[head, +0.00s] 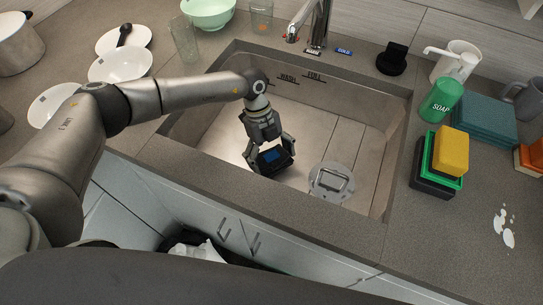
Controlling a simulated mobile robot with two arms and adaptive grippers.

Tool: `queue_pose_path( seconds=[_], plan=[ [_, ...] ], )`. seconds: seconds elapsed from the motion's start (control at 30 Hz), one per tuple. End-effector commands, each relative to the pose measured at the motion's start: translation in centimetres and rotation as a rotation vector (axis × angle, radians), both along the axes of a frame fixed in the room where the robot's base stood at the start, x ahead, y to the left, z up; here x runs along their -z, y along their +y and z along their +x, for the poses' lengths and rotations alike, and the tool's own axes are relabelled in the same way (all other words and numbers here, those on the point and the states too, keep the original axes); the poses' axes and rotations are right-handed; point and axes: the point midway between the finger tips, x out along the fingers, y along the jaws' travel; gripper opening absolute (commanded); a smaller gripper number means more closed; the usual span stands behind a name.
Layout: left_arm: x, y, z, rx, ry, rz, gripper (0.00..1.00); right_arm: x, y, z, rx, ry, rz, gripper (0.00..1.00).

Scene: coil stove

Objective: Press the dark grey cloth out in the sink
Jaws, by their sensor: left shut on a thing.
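The sink (310,115) is a steel basin set in the grey counter. My left arm reaches in from the left, and my left gripper (270,158) points down inside the basin, left of the drain. It is shut on a small dark bundle, which I take to be the dark grey cloth (272,157); a bluish patch shows on it between the fingers. The fingers hide part of it, and I cannot tell whether it touches the basin floor. My right gripper is not in view.
The round drain (331,181) lies right of the gripper. The tap (318,25) stands behind the sink. White bowls (120,65) and plates stand left.

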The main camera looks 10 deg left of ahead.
Motion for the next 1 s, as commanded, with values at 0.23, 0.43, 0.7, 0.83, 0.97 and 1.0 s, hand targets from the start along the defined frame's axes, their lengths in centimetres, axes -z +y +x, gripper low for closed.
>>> queue_pose_path(
  seconds=[0.23,0.43,0.7,0.83,0.97,1.0],
  plan=[
    [-2.4,0.0,0.0,0.000,0.000,0.000,0.70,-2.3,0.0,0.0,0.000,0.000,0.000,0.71],
    [-4.0,0.0,0.0,0.000,0.000,0.000,0.70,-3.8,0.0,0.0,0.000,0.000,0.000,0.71],
    [-4.6,0.0,0.0,-0.001,0.001,0.001,0.70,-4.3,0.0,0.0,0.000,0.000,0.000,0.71],
    [-4.6,0.0,0.0,0.000,0.000,0.000,0.70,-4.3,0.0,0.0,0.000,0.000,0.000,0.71],
    [-5.0,0.0,0.0,0.000,0.000,0.000,0.70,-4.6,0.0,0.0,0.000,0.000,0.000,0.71],
    [-5.3,0.0,0.0,0.000,0.000,0.000,0.70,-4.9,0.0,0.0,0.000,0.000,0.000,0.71]
  ],
)
